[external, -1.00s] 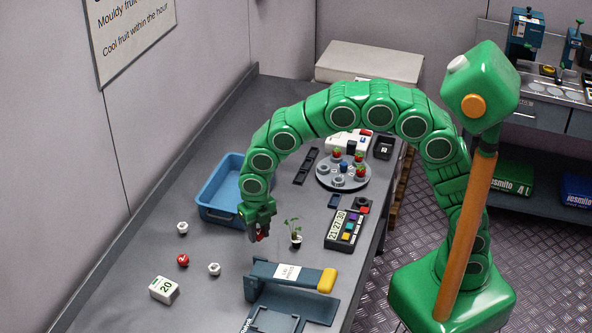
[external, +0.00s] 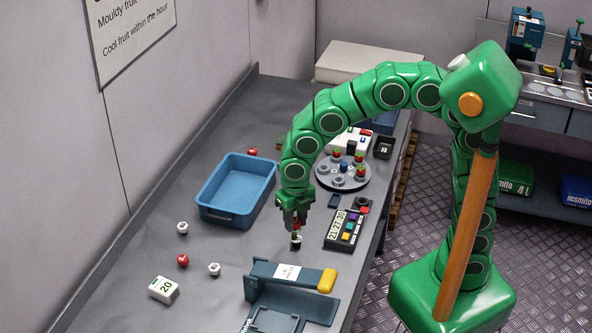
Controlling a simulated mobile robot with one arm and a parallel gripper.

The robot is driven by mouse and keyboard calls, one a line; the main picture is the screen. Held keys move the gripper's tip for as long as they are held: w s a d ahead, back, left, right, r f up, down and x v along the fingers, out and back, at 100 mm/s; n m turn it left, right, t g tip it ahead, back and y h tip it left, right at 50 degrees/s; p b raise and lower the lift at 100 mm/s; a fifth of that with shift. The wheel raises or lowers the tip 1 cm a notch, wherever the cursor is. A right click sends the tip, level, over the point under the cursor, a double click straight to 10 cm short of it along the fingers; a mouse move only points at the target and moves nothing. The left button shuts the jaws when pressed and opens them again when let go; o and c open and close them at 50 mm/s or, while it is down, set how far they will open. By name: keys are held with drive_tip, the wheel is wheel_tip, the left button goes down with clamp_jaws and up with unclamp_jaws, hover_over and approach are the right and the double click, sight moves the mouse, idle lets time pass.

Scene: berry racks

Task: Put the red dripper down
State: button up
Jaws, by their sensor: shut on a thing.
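My gripper (external: 296,222) points down over the front middle of the table, just left of the timer panel. It is shut on a small red thing (external: 297,227), which I take to be the red dripper. Only a bit of red shows between the fingers.
The blue tray (external: 213,215) stands left of the gripper. The timer panel (external: 349,226) is to the right, with a round carousel (external: 330,180) behind. A stapler-like press (external: 285,276) stands in front. Small knobs and a "20" block (external: 163,290) lie at front left.

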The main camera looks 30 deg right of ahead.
drive_tip(key=w+d+m, duration=0.1)
drive_tip(key=w+m, duration=0.3)
drive_tip(key=w, duration=0.8)
drive_tip(key=m, duration=0.4)
hover_over(238, 193)
drive_tip(key=f, duration=0.8)
drive_tip(key=shift+s+d+f, duration=0.2)
drive_tip(key=shift+s, duration=0.15)
drive_tip(key=shift+w+a+f, duration=0.15)
drive_tip(key=shift+w+f, duration=0.05)
drive_tip(key=shift+f, duration=1.75)
drive_tip(key=o, duration=1)
drive_tip(key=shift+f, duration=0.15)
